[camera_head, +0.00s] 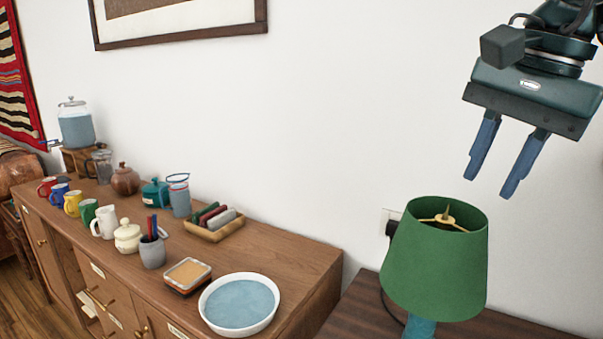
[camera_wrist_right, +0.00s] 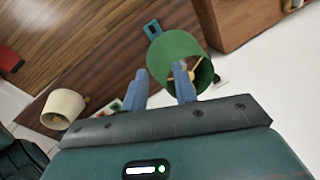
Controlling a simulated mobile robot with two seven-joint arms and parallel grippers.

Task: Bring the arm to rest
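My right gripper (camera_head: 492,172) hangs at the upper right of the head view, with its two blue fingers apart and nothing between them. It is above and to the right of a green lamp shade (camera_head: 430,265), clear of it. In the right wrist view, my right gripper (camera_wrist_right: 160,88) also shows open fingers, with the green lamp shade (camera_wrist_right: 168,48) beyond them. My left gripper is in neither view.
A wooden sideboard (camera_head: 290,262) carries a white basin (camera_head: 240,304), several mugs, pots and a small tray. The green lamp stands on a darker table (camera_head: 350,318). A cream lamp shade (camera_wrist_right: 63,106) shows in the wrist view.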

